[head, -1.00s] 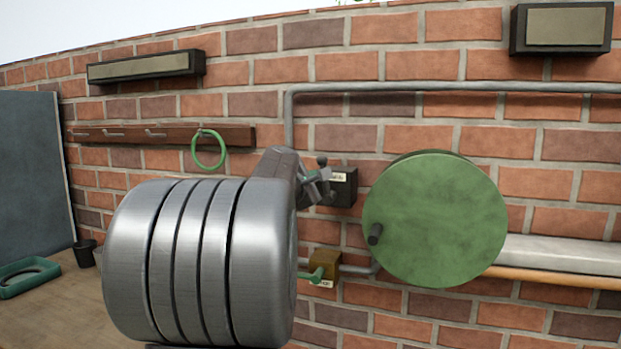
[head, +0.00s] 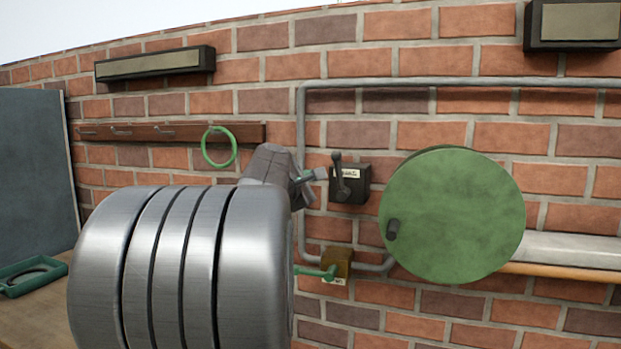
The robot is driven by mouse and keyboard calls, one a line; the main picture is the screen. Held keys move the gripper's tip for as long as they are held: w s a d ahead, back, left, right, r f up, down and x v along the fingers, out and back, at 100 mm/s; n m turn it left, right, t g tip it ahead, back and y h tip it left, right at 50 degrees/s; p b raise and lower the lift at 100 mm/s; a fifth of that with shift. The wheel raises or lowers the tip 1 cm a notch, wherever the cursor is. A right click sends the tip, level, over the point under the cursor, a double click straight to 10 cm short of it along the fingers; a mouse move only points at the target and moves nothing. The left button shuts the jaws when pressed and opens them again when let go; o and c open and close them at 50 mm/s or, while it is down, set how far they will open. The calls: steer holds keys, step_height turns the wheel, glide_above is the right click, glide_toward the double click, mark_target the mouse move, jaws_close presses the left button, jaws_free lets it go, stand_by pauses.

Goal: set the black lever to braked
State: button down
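The black lever (head: 338,173) is on a black box (head: 357,185) on the brick wall, right of the picture's middle. It points nearly straight up, with its knob leaning slightly left. A white label on the box is partly behind the lever and too small to read. My gripper (head: 322,174) is just left of the lever, with a small visible gap between them. Part of it is hidden behind my grey arm, and its finger opening cannot be made out.
A brass valve box (head: 338,262) with a green handle is below the lever. A large green disc (head: 453,215) with a dark knob is to the right. A grey pipe (head: 420,85) runs above. A green ring (head: 219,147) hangs from a wooden hook rail (head: 180,132).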

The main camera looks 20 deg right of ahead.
steer(key=v, duration=0.7)
steer(key=shift+s+a+b, duration=0.15)
steer(key=shift+a+b, duration=0.1)
steer(key=shift+b, duration=0.1)
steer(key=shift+d, duration=0.1)
